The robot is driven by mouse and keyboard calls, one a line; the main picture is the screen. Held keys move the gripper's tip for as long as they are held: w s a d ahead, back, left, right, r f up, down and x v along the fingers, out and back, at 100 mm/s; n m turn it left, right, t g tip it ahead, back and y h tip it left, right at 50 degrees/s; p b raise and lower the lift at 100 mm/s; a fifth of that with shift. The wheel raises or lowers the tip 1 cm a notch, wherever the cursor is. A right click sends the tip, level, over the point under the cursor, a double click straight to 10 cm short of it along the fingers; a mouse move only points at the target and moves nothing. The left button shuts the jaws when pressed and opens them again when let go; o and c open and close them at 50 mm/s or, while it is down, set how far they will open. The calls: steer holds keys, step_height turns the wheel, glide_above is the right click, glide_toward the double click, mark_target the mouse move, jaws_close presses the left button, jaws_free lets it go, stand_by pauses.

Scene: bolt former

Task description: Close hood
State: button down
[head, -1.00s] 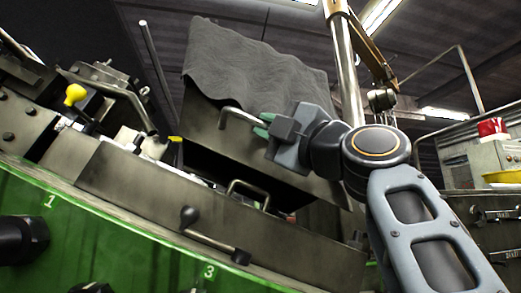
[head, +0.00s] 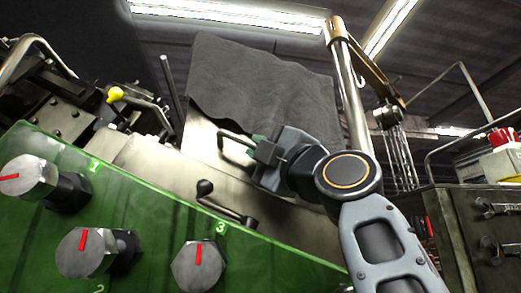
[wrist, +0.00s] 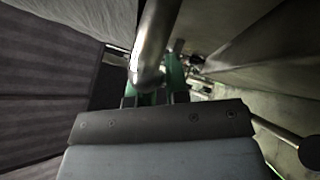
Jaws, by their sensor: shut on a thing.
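The hood (head: 203,140) is a grey metal cover with a dark, wrinkled cloth (head: 262,85) draped over its top. A bent metal bar handle (head: 230,136) sticks out from its front. My gripper (head: 256,143) has green fingertips and is shut on this handle. In the wrist view the shiny handle (wrist: 158,40) runs down between the green fingers of my gripper (wrist: 157,78). The hood's lower edge sits close behind the front metal panel (head: 150,165); I cannot tell whether they touch. My gripper and arm hide the hood's lower right part.
A green panel (head: 130,225) with several red-marked knobs (head: 198,266) fills the lower left. A black-knobbed lever (head: 225,205) lies on the metal front. A post (head: 350,90) with hanging chains stands behind my arm. A cabinet (head: 470,215) with a red-topped item is at right.

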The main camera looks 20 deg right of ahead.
steer(key=shift+w+f, duration=0.2)
steer(key=shift+f, duration=0.1)
steer(key=c, duration=1.2)
jaws_free()
steer(key=shift+a, duration=0.1)
steer(key=shift+o, duration=0.4)
steer(key=shift+r, duration=0.1)
steer(key=shift+s, duration=0.15)
steer(key=b+v, duration=0.8)
steer(key=v, duration=0.5)
steer(key=shift+s+f, duration=0.2)
steer(key=shift+f, duration=0.05)
